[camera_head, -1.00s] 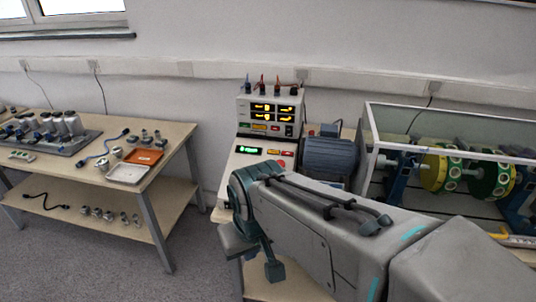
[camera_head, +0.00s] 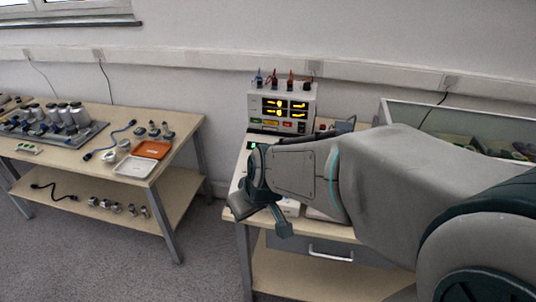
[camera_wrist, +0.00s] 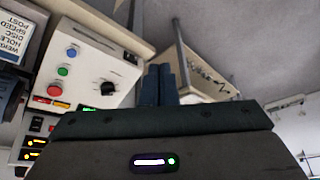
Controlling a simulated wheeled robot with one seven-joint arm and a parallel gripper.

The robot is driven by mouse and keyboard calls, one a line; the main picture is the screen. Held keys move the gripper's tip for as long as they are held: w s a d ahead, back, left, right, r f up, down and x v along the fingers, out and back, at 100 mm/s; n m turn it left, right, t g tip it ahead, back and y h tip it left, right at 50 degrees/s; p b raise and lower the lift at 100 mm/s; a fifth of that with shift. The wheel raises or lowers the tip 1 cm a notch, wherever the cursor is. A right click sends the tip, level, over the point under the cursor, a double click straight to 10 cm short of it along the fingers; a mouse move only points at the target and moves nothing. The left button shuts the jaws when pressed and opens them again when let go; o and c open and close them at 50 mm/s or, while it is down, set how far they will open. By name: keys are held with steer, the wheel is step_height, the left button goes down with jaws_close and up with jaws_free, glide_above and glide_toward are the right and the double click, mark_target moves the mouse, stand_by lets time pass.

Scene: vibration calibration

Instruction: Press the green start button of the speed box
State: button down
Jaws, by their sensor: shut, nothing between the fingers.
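The speed box (camera_wrist: 92,72) is a cream panel left of my gripper in the wrist view. Its green start button (camera_wrist: 64,71) sits between a blue button (camera_wrist: 72,52) and a red button (camera_wrist: 54,90). A black knob (camera_wrist: 107,88) is beside them, and a lit green display is partly hidden behind my gripper body. My gripper (camera_wrist: 159,70) is shut and empty, with its fingers apart from the button and to its right in the picture. In the head view my arm hides most of the speed box, including the green button.
In the head view an instrument with yellow displays (camera_head: 284,106) stands behind the speed box. A glass-walled case (camera_head: 470,121) is at right, partly behind my arm. The left table holds an orange tray (camera_head: 152,149), a white tray (camera_head: 135,166) and metal parts. Open floor lies between the tables.

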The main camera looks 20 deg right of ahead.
steer(key=w+d+f+n+t+h+p, duration=0.1)
steer(key=w+d+f+n+h+p, duration=0.15)
steer(key=w, duration=0.35)
steer(key=w+d+f+n+t+h+p, duration=0.1)
steer(key=w+d+n+t+p, duration=0.15)
steer(key=w, duration=0.45)
steer(key=w+d+n+h+p, duration=0.1)
steer(key=d+n+h+p, duration=0.4)
steer(key=d+h, duration=0.4)
steer(key=shift+d+r+n, duration=0.45)
steer(key=shift+d+n, duration=0.25)
steer(key=shift+d, duration=0.1)
steer(key=shift+w+f, duration=0.1)
steer(key=shift+w, duration=0.05)
steer(key=w+f+b, duration=0.1)
steer(key=f+b, duration=0.1)
steer(key=d+f+b, duration=0.1)
steer(key=f+b, duration=0.1)
steer(key=w+d+f+b, duration=0.1)
steer(key=f+b, duration=0.2)
steer(key=shift+w+f, duration=0.1)
steer(key=shift+w, duration=0.25)
steer(key=shift+w+f, duration=0.2)
steer(key=shift+f, duration=0.1)
